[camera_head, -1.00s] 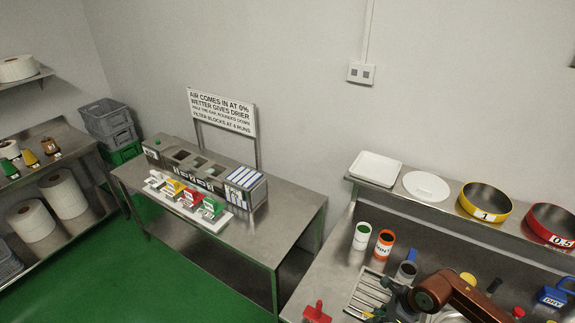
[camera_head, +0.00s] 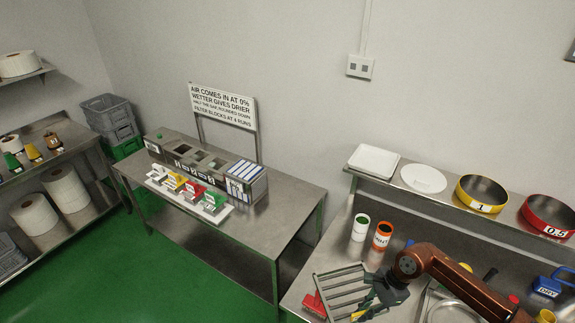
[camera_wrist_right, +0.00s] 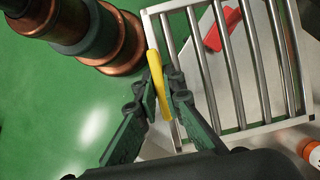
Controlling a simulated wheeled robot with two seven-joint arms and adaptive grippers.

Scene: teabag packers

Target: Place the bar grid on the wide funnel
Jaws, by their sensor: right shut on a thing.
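The bar grid (camera_head: 345,274), a pale metal frame with several parallel bars, is at the front of the right-hand bench. My right gripper (camera_head: 368,304) is shut on its yellow grip, at the grid's near edge. In the right wrist view, the gripper (camera_wrist_right: 160,95) pinches the yellow grip (camera_wrist_right: 155,70) and the bar grid (camera_wrist_right: 225,75) extends up and right. The grid passes over a red object, so it appears raised off the bench. A round pale rim (camera_head: 453,312) at the bottom may be the wide funnel; I cannot tell. My left gripper is not in view.
A red object (camera_head: 313,304) lies beneath the grid. A green-topped can (camera_head: 360,229) and an orange can (camera_head: 382,236) stand behind it. A shelf above holds a white tray (camera_head: 374,161), a white disc (camera_head: 424,179), a yellow ring (camera_head: 482,195) and a red ring (camera_head: 547,218).

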